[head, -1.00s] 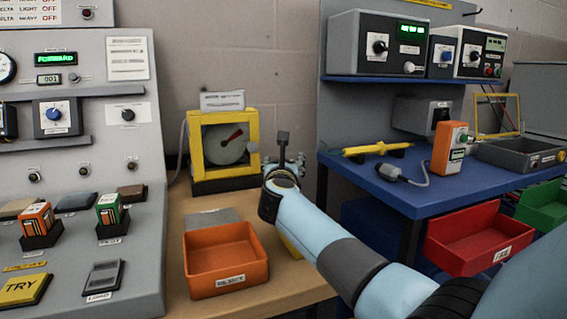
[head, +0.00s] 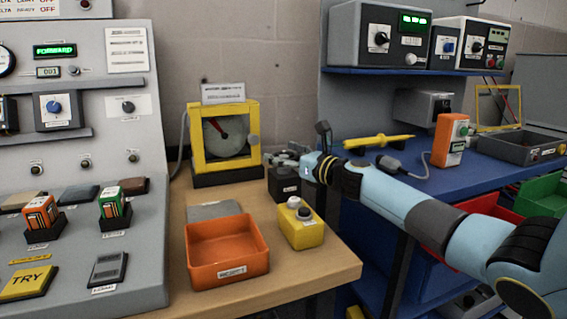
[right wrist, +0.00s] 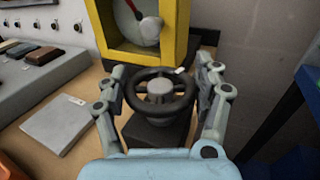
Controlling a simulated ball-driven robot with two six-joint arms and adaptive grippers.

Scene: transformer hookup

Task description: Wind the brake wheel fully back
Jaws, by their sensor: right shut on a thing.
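The brake wheel (right wrist: 160,92) is a dark ring with spokes and a grey hub, on a black box (right wrist: 155,132). In the right wrist view it sits between the two fingers of my right gripper (right wrist: 161,95), which is shut on its rim from both sides. In the head view the black box (head: 284,184) stands on the wooden bench, and my gripper (head: 288,160) partly hides the wheel. Behind it stands a yellow-framed dial (head: 226,138) whose red needle points up and left. My left gripper is not in view.
A yellow button box (head: 300,226) and an orange tray (head: 227,252) stand in front on the wooden bench (head: 330,262). A grey control panel (head: 150,180) is at left. A blue bench (head: 400,168) with a yellow tool (head: 378,141) is at right.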

